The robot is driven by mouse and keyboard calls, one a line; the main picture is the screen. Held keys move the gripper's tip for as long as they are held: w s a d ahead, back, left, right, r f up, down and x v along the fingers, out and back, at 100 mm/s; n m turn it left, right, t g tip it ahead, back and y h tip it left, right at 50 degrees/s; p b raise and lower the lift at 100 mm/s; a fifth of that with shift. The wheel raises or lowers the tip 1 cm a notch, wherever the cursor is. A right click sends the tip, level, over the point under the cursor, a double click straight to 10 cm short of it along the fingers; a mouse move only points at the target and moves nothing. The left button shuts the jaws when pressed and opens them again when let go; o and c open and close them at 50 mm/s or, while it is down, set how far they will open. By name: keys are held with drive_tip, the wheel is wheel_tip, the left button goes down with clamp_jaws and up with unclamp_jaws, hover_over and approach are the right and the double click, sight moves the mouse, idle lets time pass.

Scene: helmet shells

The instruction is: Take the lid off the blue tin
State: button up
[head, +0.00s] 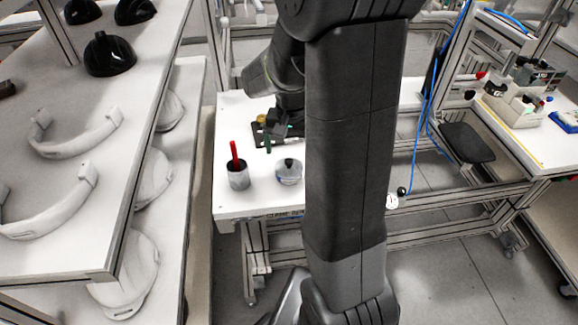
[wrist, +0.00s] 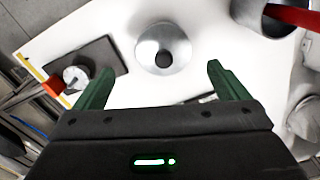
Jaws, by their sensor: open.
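The round tin (head: 289,177) stands upright on the white table in the head view, grey with a faint bluish tint. Its lid (head: 281,164) is on top, with a dark knob in the middle. In the wrist view the silver lid (wrist: 178,49) and its dark knob (wrist: 163,59) show from above, and the lid hides the tin body. My gripper (wrist: 158,69) is open and empty, its two green fingers spread wide on either side of the lid's near edge in the picture. In the head view my gripper (head: 268,138) is behind the tin, partly hidden by my arm.
A grey cup (head: 238,181) with a red stick (head: 234,153) stands left of the tin. A dark plate (wrist: 108,57) with a silver round part and an orange piece lies left in the wrist view. Shelving with helmet shells (head: 110,54) stands left of the table (head: 262,205).

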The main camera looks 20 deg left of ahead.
sight(289, 160)
drive_tip(key=f, duration=0.4)
drive_tip(key=shift+a+f, duration=0.25)
drive_tip(key=shift+f, duration=0.15)
drive_tip(key=c, duration=1)
